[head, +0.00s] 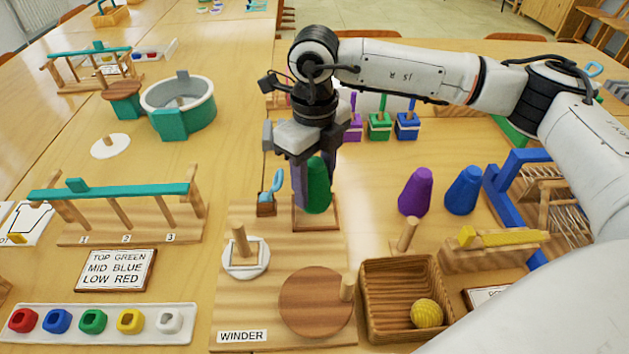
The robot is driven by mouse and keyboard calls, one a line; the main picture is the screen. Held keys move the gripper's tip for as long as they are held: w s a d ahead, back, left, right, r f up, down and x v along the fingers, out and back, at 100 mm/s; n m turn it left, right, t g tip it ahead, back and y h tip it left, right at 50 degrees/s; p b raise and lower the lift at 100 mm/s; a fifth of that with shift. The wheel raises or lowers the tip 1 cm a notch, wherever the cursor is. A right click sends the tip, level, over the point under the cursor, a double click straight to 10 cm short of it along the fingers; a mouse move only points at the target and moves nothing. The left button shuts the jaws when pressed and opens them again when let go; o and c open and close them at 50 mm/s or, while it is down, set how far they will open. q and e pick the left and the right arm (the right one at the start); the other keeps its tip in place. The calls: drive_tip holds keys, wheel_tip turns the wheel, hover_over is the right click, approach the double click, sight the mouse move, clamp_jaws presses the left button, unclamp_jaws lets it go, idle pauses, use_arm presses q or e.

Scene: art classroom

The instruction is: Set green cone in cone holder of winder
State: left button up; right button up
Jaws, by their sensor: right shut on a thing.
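The green cone (317,190) is upright in my right gripper (306,185), whose fingers are on either side of its upper part. Its base is at the square wooden holder (316,223) on the back right of the winder board (283,250). I cannot tell whether it rests fully on the holder, as the gripper hides part of it. The winder has a WINDER label at its front, a round wooden wheel (311,302) with a peg, and a white square frame on a disc with a peg (246,257). My left gripper is not in view.
A purple cone (415,191) and a blue cone (463,190) stand right of the winder. A basket (402,265) with a yellow ball (426,313) stands at the front right. A wooden rack with a teal bar (112,190) stands left. A blue loom frame (513,190) is at the right.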

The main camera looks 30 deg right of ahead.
drive_tip(key=shift+f, duration=0.2)
idle(0.5)
drive_tip(key=shift+f+b, duration=0.3)
drive_tip(key=shift+b, duration=0.1)
drive_tip(key=shift+f+b, duration=0.25)
drive_tip(key=shift+b, duration=0.05)
idle(0.7)
drive_tip(key=shift+f+b, duration=0.3)
drive_tip(key=shift+f, duration=0.05)
drive_tip(key=shift+f+b, duration=0.4)
drive_tip(key=shift+f, duration=0.05)
idle(1.0)
idle(0.4)
drive_tip(key=o, duration=1.3)
